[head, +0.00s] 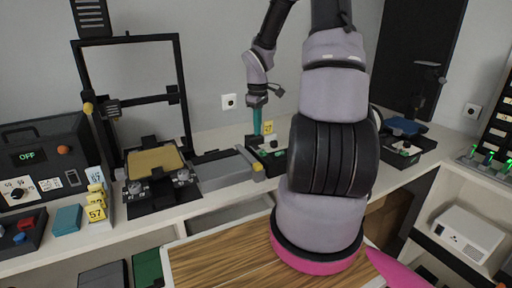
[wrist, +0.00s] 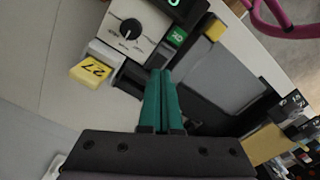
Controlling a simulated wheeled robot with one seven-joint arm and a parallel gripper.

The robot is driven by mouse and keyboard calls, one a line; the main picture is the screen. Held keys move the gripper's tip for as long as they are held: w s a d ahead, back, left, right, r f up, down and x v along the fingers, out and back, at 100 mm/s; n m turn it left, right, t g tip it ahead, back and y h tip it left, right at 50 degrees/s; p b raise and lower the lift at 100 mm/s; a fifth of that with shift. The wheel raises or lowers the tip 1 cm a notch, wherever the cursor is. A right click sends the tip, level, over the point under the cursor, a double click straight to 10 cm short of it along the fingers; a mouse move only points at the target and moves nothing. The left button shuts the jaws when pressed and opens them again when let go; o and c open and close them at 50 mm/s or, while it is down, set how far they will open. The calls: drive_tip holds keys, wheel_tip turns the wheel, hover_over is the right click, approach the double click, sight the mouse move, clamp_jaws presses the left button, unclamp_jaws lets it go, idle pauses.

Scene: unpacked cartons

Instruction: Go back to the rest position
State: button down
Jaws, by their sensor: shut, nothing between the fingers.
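My gripper (head: 257,131) shows in the head view with its teal fingers pointing down, over the back part of the counter. In the wrist view the two teal fingers of my gripper (wrist: 161,72) lie side by side, shut and with nothing held. A small device with a dial (wrist: 131,30) and a green button is just beyond the fingertips. A yellow tag marked 27 (wrist: 92,71) is beside it, and the same tag shows in the head view (head: 268,128). Whether the fingertips touch the device I cannot tell.
A black-framed machine with a tan plate (head: 155,161) stands left on the counter, beside a grey slab (head: 222,171). A control box reading OFF (head: 38,158) is at far left. Another black device (head: 403,148) stands right. A white box (head: 468,233) sits on the right shelf.

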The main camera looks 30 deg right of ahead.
drive_tip(key=shift+r, duration=0.75)
drive_tip(key=s+a+r+m+t+h, duration=0.1)
drive_tip(key=s+a+r+m, duration=0.15)
drive_tip(key=r, duration=0.55)
drive_tip(key=s+a+r+m+t, duration=0.2)
drive_tip(key=s+a+r, duration=0.15)
drive_tip(key=r, duration=0.35)
drive_tip(key=s+a+r+m+t+y, duration=0.3)
drive_tip(key=s+a+r+m, duration=0.3)
drive_tip(key=s+r, duration=0.5)
drive_tip(key=s+a+t, duration=0.1)
drive_tip(key=s, duration=0.1)
drive_tip(key=shift+s+a+r, duration=0.15)
drive_tip(key=shift+s+r, duration=0.15)
drive_tip(key=shift+r, duration=0.05)
